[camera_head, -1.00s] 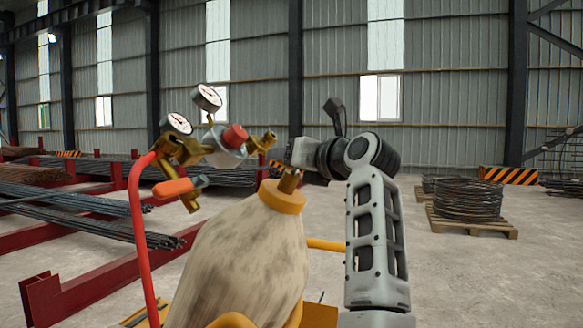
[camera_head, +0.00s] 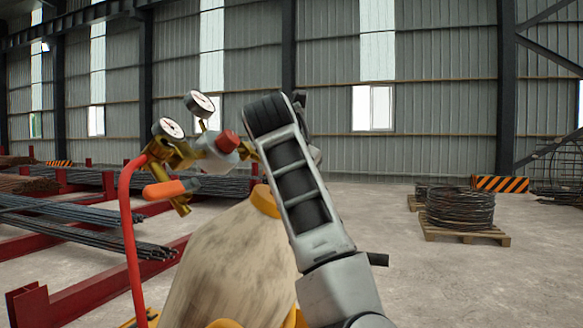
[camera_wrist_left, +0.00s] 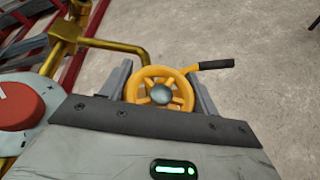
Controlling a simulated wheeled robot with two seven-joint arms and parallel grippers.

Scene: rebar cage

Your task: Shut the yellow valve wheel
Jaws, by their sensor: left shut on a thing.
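The yellow valve wheel (camera_wrist_left: 160,94) shows in the left wrist view, with a grey hub and a side crank ending in a black grip (camera_wrist_left: 216,64). My left gripper (camera_wrist_left: 159,72) has one finger on each side of the wheel and is shut on it. In the head view, a gas cylinder (camera_head: 225,265) with a yellow collar carries a brass regulator, a red knob (camera_head: 227,141) and two gauges. My arm covers the wheel and the gripper there. My right gripper is in neither view.
A red hose (camera_head: 130,230) and an orange handle (camera_head: 165,189) stand left of the cylinder. Rebar bundles (camera_head: 90,230) lie on red racks at the left. A wire coil on a pallet (camera_head: 463,233) is at the right. The floor between is clear.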

